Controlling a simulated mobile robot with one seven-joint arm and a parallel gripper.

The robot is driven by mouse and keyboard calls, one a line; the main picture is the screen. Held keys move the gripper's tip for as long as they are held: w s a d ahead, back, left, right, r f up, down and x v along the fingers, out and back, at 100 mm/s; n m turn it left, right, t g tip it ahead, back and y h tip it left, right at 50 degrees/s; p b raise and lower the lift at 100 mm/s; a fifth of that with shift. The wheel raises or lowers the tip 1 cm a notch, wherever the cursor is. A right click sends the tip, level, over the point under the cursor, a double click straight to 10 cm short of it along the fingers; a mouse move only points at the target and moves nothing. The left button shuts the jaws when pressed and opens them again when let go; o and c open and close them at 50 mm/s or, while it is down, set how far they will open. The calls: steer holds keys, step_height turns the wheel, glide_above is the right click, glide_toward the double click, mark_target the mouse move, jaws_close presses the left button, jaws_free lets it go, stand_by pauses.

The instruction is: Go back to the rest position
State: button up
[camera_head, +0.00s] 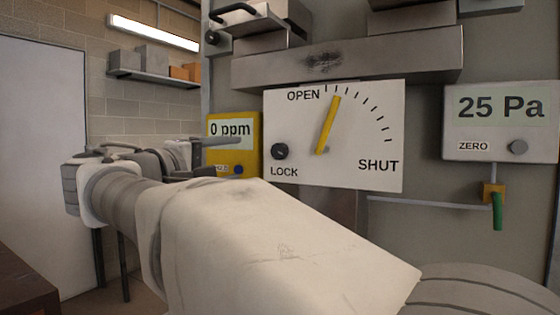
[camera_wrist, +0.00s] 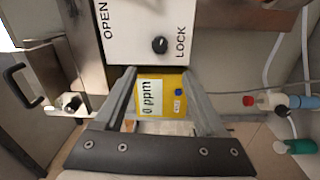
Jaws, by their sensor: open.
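My gripper (camera_wrist: 160,72) is open and empty in the wrist view, its two grey fingers spread apart. The yellow "0 ppm" meter (camera_wrist: 162,98) shows between the fingers, beyond them; I cannot tell the exact gap. In the head view my arm reaches from the lower right toward the left, and my gripper (camera_head: 232,155) points right, in front of the yellow meter (camera_head: 250,128). The white dial panel (camera_head: 350,165) stands to the right, its yellow lever (camera_head: 328,125) tilted near the OPEN end. Its black LOCK knob (camera_head: 280,151) is to the right of the gripper.
A white "25 Pa" gauge (camera_head: 500,145) with a ZERO knob is on the right, above a green-handled valve (camera_head: 497,210). A wall shelf (camera_head: 150,77) holds boxes. A pale door (camera_head: 42,150) is at left, and a dark brown surface (camera_head: 22,285) at lower left.

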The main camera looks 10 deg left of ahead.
steer(key=shift+v, duration=0.95)
steer(key=d+f+m+g, duration=0.1)
steer(key=d+f+g, duration=0.2)
steer(key=d+f, duration=0.35)
steer(key=s+d+f+m+g, duration=0.1)
steer(key=d+f+m+g, duration=0.15)
steer(key=d, duration=0.75)
steer(key=d+f+m+g, duration=0.1)
steer(key=d+f+g, duration=0.1)
steer(key=d+f, duration=0.45)
steer(key=s+d+f+m+g+y, duration=0.25)
steer(key=s+d+f+m, duration=0.2)
steer(key=s+f, duration=0.45)
steer(key=s+d+f+m+g+y, duration=0.2)
steer(key=s+d+f+m+y, duration=0.2)
steer(key=s+d+f, duration=0.5)
steer(key=s+a+r+p, duration=0.1)
steer(key=a+r+p, duration=0.2)
steer(key=r+p, duration=1.4)
steer(key=shift+s+a+r, duration=0.2)
steer(key=shift+s+r, duration=0.05)
steer(key=shift+r, duration=0.5)
